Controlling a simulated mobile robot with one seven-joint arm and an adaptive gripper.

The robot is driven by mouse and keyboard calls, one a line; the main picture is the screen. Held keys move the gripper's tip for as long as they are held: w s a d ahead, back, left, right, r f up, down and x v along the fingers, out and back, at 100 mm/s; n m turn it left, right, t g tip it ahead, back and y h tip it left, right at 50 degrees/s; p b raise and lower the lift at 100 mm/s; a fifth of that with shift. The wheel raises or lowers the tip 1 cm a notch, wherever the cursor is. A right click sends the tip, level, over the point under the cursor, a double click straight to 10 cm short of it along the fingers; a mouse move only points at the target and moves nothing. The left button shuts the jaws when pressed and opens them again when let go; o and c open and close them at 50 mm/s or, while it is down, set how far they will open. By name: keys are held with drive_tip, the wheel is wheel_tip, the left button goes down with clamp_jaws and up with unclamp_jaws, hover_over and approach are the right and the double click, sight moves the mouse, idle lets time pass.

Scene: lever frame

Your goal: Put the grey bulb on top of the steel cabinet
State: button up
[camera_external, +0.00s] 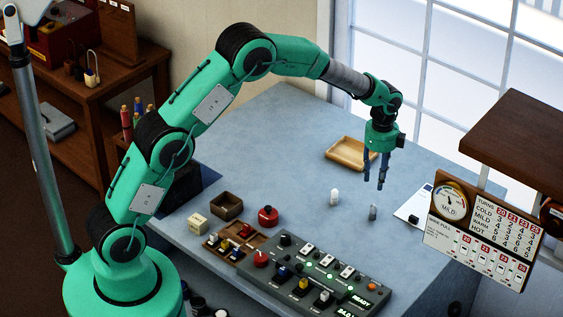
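A small grey upright piece (373,212), which looks like the grey bulb, stands on the blue-grey bench top (270,140). A similar white piece (334,197) stands to its left. My gripper (375,184) points down above and slightly behind the grey piece in the picture. Its dark blue fingers are apart with nothing visible between them, and they do not appear to touch the grey piece. I cannot pick out a steel cabinet with certainty in this view.
A wooden tray (349,153) lies behind my gripper. A control panel (313,277) with knobs and switches is at the front. A sign board with a dial (481,232) and a dark wooden shelf (520,140) stand at right.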

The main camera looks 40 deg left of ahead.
drive_tip(key=s+a+r+n+t, duration=0.1)
drive_tip(key=s+a+r+n, duration=0.2)
drive_tip(key=s+a+r, duration=0.45)
drive_tip(key=s+a+r+n+t, duration=0.1)
drive_tip(key=s+a+r+n, duration=0.3)
drive_tip(key=r, duration=0.6)
drive_tip(key=s+a+r+n+t, duration=0.15)
drive_tip(key=s+a+r, duration=0.25)
drive_tip(key=s+r, duration=0.4)
drive_tip(key=s+a+r+n, duration=0.1)
drive_tip(key=s+a+n, duration=0.2)
drive_tip(key=s, duration=0.6)
drive_tip(key=s+a+r+n+t, duration=0.1)
drive_tip(key=s+a+n, duration=0.3)
drive_tip(key=s, duration=0.6)
drive_tip(key=s+a+r+n+t, duration=0.1)
drive_tip(key=s+a+r+n, duration=0.1)
drive_tip(key=s, duration=0.7)
drive_tip(key=shift+s+a+r+n, duration=0.3)
drive_tip(key=shift+a+n, duration=0.45)
drive_tip(key=shift+n, duration=0.3)
wheel_tip(320, 180, down, 12)
drive_tip(key=b, duration=1.2)
